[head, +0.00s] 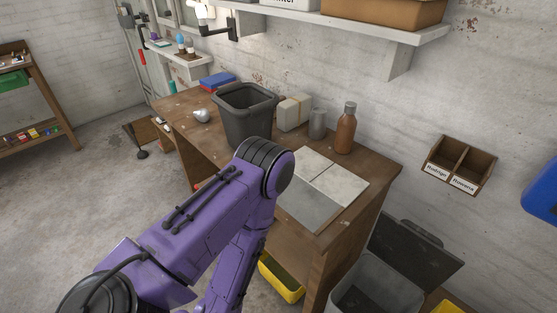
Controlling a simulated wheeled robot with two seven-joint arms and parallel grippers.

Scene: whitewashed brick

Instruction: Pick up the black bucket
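The black bucket (246,116) stands upright on the wooden workbench (176,106), left of its middle. It is dark grey-black with a wide open rim, and its inside looks empty from what shows. A purple arm of mine reaches up from the bottom left, and its bent joint covers the bench edge just below the bucket. I cannot see either gripper. The bucket's lowest right part is close to or partly behind my arm.
Right of the bucket are a cream container (293,113), a grey can (317,124) and a brown bottle (346,129). Grey tiles (328,178) lie at the bench's right. A grey bin with an open lid (376,289) and a yellow crate (281,279) are low down. A shelf overhangs the back.

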